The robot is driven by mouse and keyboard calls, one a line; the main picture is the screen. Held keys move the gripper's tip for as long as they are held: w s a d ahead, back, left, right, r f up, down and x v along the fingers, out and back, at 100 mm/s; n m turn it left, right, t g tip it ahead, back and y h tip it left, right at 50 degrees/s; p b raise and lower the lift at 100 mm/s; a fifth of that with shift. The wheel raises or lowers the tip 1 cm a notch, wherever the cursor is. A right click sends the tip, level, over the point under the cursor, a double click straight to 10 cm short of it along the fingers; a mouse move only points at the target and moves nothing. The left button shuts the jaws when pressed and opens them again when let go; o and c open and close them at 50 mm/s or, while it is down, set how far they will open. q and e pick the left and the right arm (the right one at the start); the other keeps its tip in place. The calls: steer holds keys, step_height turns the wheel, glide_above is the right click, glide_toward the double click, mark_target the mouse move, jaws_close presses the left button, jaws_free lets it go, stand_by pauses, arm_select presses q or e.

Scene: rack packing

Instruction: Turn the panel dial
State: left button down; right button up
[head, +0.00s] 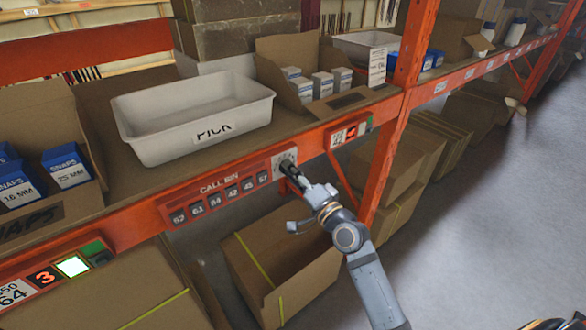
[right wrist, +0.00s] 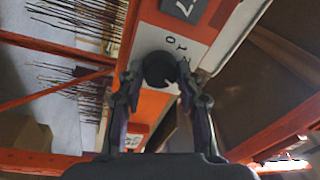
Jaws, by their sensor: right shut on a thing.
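The panel dial (right wrist: 160,70) is a dark round knob on a white plate with small printed marks, set in the orange rack beam. A white pointer mark shows on its lower right in the right wrist view. My right gripper (right wrist: 158,84) is shut on the dial, one finger on each side of it. In the head view the right gripper (head: 290,170) reaches the white dial plate (head: 285,157) at the right end of the CALL BIN panel (head: 217,190) and hides most of the knob. My left gripper is in neither view.
A white PICK tote (head: 195,135) stands on the shelf above the panel. Open cartons with small boxes (head: 335,80) stand to either side. A lit square button (head: 72,266) is on the lower left beam. Large cartons (head: 275,260) sit below; grey floor is clear at right.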

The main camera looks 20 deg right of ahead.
steer(key=shift+f+m, duration=0.1)
steer(key=shift+m, duration=0.4)
steer(key=o, duration=1.2)
steer(key=v, duration=0.7)
steer(key=shift+s+d, duration=0.1)
steer(key=shift+s, duration=0.2)
steer(key=shift+w, duration=0.1)
